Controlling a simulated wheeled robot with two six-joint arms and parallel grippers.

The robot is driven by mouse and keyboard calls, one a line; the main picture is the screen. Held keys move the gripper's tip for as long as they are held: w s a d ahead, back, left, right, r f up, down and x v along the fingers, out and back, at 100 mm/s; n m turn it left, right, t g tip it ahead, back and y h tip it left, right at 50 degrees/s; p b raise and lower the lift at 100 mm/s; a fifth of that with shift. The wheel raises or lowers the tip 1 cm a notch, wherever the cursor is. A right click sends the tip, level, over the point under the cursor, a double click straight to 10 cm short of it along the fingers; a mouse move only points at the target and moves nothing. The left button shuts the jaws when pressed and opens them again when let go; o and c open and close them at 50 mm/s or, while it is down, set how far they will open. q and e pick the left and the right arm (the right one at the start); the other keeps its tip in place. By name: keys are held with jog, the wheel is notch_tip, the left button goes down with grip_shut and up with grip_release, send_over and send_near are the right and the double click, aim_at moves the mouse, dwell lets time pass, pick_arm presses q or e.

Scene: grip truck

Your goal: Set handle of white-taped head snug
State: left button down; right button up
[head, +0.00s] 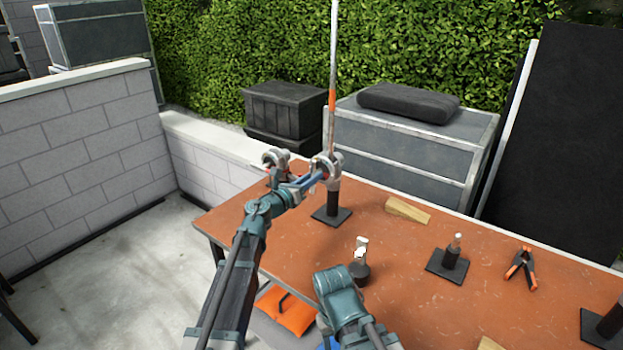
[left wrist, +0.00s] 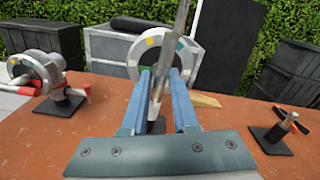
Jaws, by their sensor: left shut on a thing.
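My left gripper (head: 312,178) is shut at a round grey grip head (head: 326,168) on a black stand at the table's left end. In the left wrist view, its two blue fingers (left wrist: 163,95) flank a slim grey handle (left wrist: 157,92) in front of the head's disc (left wrist: 196,62). The disc has white and yellow marks; which mark is the white tape is hard to tell. The fingertips hide where the handle meets the head. A second head with red parts (left wrist: 37,75) stands to the left.
A tall rod (head: 333,50) with an orange band rises from the head. A wooden wedge (head: 407,209), a stub stand (head: 447,265), an orange-black clamp (head: 521,268) and a silver-topped piece (head: 361,270) are on the orange table (head: 400,290). Bare tabletop lies between them.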

pick_arm(q)
jog(key=shift+n, duration=1.2)
jog(key=c, duration=0.7)
grip_release()
jog(key=v, duration=1.3)
jog(key=shift+s+a, duration=0.25)
jog(key=shift+s, duration=0.1)
